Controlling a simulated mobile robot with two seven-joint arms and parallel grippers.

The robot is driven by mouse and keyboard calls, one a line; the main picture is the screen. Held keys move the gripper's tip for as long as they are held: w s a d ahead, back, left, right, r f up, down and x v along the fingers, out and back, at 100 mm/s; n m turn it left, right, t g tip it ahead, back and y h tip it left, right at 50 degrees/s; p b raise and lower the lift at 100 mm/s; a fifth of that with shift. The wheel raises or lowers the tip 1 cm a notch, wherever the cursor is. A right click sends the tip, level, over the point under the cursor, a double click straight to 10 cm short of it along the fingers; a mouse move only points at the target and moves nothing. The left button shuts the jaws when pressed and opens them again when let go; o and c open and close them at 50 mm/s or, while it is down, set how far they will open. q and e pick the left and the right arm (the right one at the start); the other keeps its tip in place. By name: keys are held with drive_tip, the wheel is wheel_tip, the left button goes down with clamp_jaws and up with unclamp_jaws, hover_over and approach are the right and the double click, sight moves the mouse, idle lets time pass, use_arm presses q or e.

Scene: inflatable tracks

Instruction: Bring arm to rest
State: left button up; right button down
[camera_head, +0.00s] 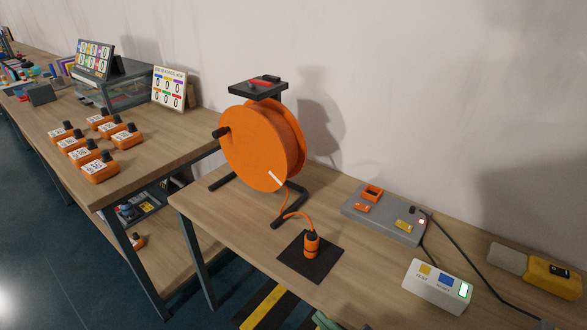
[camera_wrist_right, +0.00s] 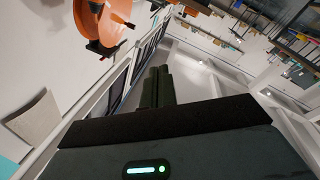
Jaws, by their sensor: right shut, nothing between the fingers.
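My right gripper (camera_wrist_right: 157,78) shows in the right wrist view. Its two dark fingers are together with nothing between them. No object touches it there. In that view an orange cable reel (camera_wrist_right: 103,22) is at the upper left, apart from the fingers. In the head view the same reel (camera_head: 262,145) stands upright on a black frame on the near wooden table (camera_head: 235,220). A small grey-green piece at the bottom edge of the head view is cut off, and I cannot tell what it is. My left gripper is in neither view.
An orange plug (camera_head: 311,246) stands on a black mat (camera_head: 329,264). To the right are a grey socket box (camera_head: 385,225), a white button panel (camera_head: 437,287) and a yellow device (camera_head: 553,275). Several orange boxes (camera_head: 100,168) sit on the left table (camera_head: 160,150). A wall runs behind.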

drive_tip(key=s+d+f+m+g+h, duration=0.1)
drive_tip(key=s+d+f+m+h, duration=0.2)
drive_tip(key=s, duration=0.4)
drive_tip(key=s+d+f+m+g+h, duration=0.2)
drive_tip(key=s+d+f+m+h, duration=0.2)
drive_tip(key=s+d+f+m, duration=0.1)
drive_tip(key=s+d+f+m+g+h+p, duration=0.1)
drive_tip(key=s+d+f+m+h, duration=0.3)
drive_tip(key=s+f, duration=0.4)
drive_tip(key=shift+s+d+m+g, duration=0.6)
drive_tip(key=shift+s+d, duration=0.35)
